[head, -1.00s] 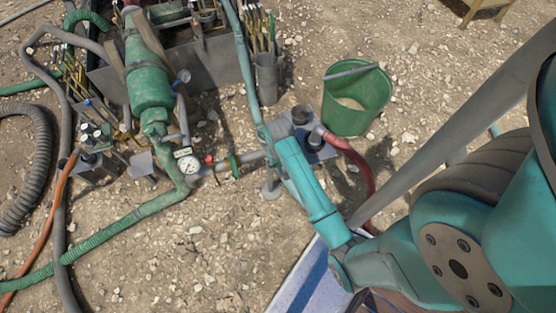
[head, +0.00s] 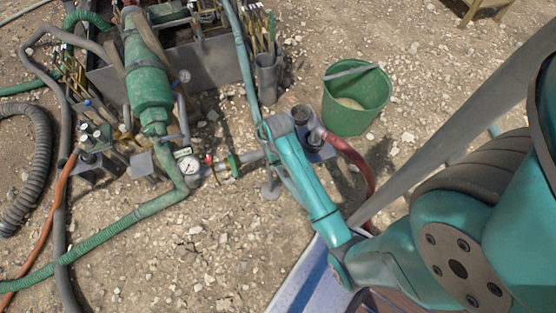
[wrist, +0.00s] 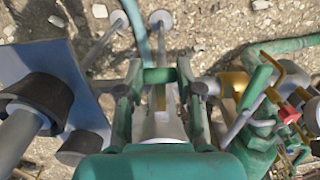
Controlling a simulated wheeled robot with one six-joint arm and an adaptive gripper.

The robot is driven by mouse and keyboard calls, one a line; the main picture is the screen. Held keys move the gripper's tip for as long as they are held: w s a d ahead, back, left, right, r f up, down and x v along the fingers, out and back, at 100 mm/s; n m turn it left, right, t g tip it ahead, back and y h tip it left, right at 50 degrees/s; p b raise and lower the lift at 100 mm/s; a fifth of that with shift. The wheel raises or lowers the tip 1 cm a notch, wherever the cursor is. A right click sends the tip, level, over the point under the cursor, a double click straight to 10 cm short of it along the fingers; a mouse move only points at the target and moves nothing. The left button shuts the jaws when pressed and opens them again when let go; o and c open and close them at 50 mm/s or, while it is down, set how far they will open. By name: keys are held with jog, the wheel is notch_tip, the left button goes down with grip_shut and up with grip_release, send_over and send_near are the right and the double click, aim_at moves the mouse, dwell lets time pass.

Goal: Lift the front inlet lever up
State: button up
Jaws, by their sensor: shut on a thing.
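My gripper (wrist: 160,78) is in the middle of the wrist view, its two green fingers close together. A narrow yellowish piece (wrist: 160,98) shows between them, which looks like the front inlet lever; the fingers hide most of it. In the head view my gripper is mostly hidden behind my arm, by the pipe end right of the gauge. A green lever (wrist: 255,89) and a red handle (wrist: 289,115) sit on the valve pipework to the right in the wrist view, apart from the fingers.
A round gauge (head: 190,164) and a green pump body (head: 148,90) stand left of my arm. A green bucket (head: 356,108) and a red hose (head: 352,158) lie to the right. Hoses cross the ground at left. Gravel below the pipework is open.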

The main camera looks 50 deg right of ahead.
jog(key=shift+w+d+r, duration=0.1)
jog(key=shift+w+r, duration=0.05)
jog(key=shift+r, duration=0.5)
jog(key=shift+w+d+r, duration=0.15)
jog(key=shift+w+r, duration=0.1)
jog(key=shift+r, duration=0.45)
jog(key=o, duration=1.7)
jog(key=shift+s, duration=0.1)
